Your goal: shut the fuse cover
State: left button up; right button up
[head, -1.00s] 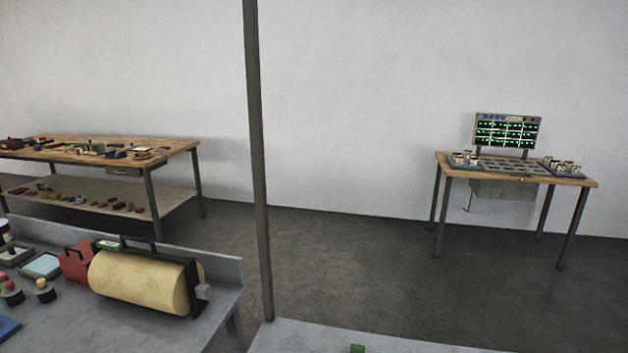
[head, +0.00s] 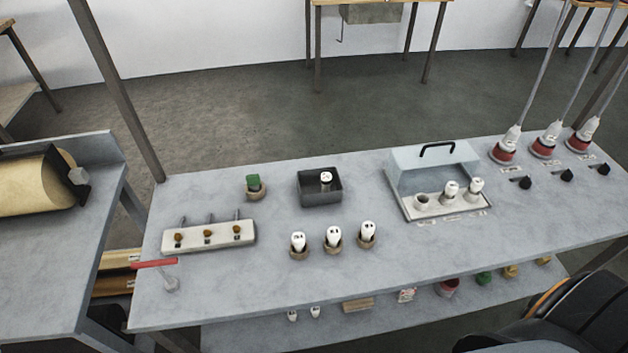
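The fuse cover (head: 421,170) is a pale, see-through hood with a black handle (head: 437,148) on top. It stands raised at the back of the fuse base (head: 470,206), on the right half of the grey bench. The front of the base is uncovered. The base has three round sockets. The left socket (head: 422,203) looks empty; the other two hold white fuses, the middle fuse (head: 450,189) and the right fuse (head: 476,186). Neither of my grippers shows in the head view.
Three white-topped fuses in holders (head: 333,239) stand left of the base. Behind them is a dark tray (head: 308,198) with a white fuse. A three-lever board (head: 208,236) and red-handled lever (head: 155,264) are at left. Red-based cable plugs (head: 504,150) stand right. Bench front is clear.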

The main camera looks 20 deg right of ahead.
aim_at(392, 161)
jog(key=l+z, duration=0.15)
jog(key=z, duration=1.3)
jog(key=i+l+u, duration=0.3)
jog(key=l, duration=0.2)
jog(key=l+u, duration=0.3)
jog(key=l, duration=0.25)
jog(key=i+l+u, duration=0.1)
jog(key=l+u, duration=0.2)
jog(key=l, duration=0.25)
